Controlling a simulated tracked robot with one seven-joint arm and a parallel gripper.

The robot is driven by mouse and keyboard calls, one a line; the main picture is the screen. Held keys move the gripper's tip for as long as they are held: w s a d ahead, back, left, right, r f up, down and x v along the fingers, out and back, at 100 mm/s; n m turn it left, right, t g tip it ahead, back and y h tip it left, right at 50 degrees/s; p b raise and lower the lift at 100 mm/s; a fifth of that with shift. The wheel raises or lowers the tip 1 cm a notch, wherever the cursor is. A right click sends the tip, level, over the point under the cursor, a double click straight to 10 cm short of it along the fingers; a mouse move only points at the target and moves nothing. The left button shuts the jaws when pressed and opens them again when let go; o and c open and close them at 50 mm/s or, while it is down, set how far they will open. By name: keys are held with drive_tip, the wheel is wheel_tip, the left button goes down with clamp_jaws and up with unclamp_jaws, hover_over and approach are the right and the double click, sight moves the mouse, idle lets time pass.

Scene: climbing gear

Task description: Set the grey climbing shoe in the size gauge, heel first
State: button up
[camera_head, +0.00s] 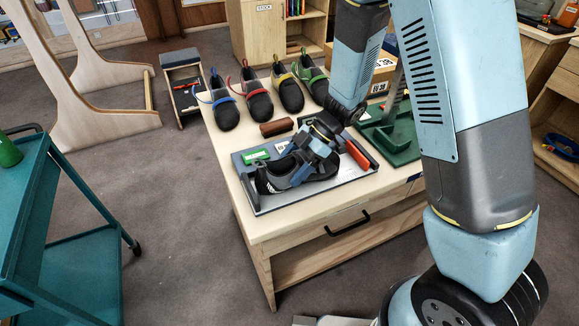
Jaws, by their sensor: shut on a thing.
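The dark grey climbing shoe (268,184) is on the size gauge on the table, lying along it. The size gauge (262,207) is a flat grey metal plate with a green label, dark end pieces and an orange-red handle. My gripper (304,172) is over the middle of the shoe and shut on it. The fingers and wrist hide part of the shoe, so I cannot tell which end is the heel or whether it touches the gauge's end stop.
Several shoes with blue, red (257,97), yellow and green trim stand along the table's back left. A brown block (277,128) lies behind the gauge. A green tray (393,140) is to its right. A teal cart (70,225) stands left, with clear floor between.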

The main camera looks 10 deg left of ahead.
drive_tip(key=shift+s+d+f, duration=0.1)
drive_tip(key=shift+f, duration=0.15)
drive_tip(key=shift+c, duration=0.5)
drive_tip(key=o, duration=1.3)
